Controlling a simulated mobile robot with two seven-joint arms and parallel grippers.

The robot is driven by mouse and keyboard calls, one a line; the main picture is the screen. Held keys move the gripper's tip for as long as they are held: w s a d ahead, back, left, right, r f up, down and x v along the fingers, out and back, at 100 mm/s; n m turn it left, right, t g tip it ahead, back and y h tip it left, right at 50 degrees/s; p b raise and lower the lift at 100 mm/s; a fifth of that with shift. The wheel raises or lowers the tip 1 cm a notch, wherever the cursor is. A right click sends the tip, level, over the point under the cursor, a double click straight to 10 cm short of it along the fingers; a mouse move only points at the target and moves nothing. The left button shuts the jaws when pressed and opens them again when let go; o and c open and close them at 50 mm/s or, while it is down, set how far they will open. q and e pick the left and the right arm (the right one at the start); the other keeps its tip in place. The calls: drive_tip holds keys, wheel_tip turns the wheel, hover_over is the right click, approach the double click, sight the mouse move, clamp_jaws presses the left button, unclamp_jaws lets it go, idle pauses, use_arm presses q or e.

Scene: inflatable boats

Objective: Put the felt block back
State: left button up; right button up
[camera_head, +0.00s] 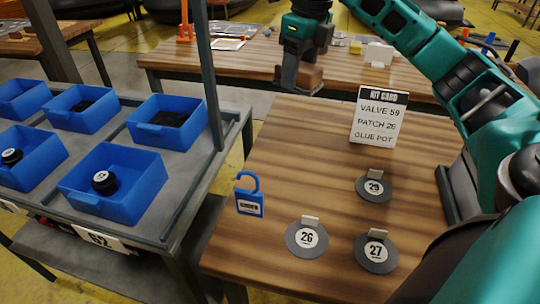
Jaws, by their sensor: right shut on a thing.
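My right gripper (288,78) is at the top middle, above the far edge of the near table, with its arm reaching in from the right. It is shut on a brown block (310,76), which I take to be the felt block. Part of the block is hidden behind the fingers. The block appears to be held in the air near the gap between the two tables; its exact height is hard to tell. My left gripper is not in view.
The near table (290,165) bears a kit card (378,117) and round patches 29 (374,188), 26 (306,239) and 27 (376,253). A blue padlock-shaped tag (249,203) is at its left edge. Blue bins (140,190) stand left, beside a grey post (208,70). A cluttered table (180,62) stands behind.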

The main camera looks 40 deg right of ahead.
drive_tip(key=shift+w+f, duration=0.15)
drive_tip(key=shift+f, duration=0.2)
drive_tip(key=b, duration=0.3)
hover_over(290, 159)
wheel_tip(290, 159, down, 15)
drive_tip(key=shift+d+r, duration=0.1)
drive_tip(key=shift+r, duration=0.1)
drive_tip(key=shift+s+f, duration=0.2)
drive_tip(key=shift+f, duration=0.3)
wheel_tip(290, 159, down, 4)
drive_tip(key=shift+r, duration=0.1)
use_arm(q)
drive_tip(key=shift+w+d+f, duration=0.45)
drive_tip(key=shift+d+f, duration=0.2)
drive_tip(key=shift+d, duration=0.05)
use_arm(e)
drive_tip(key=shift+r, duration=0.1)
use_arm(q)
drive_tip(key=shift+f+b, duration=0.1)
drive_tip(key=shift+b, duration=0.2)
use_arm(e)
drive_tip(key=o, duration=0.6)
drive_tip(key=shift+f, duration=0.25)
drive_tip(key=shift+c, duration=0.2)
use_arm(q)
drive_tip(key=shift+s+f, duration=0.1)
use_arm(e)
drive_tip(key=o, duration=0.5)
drive_tip(key=shift+c, duration=0.2)
drive_tip(key=shift+r, duration=0.15)
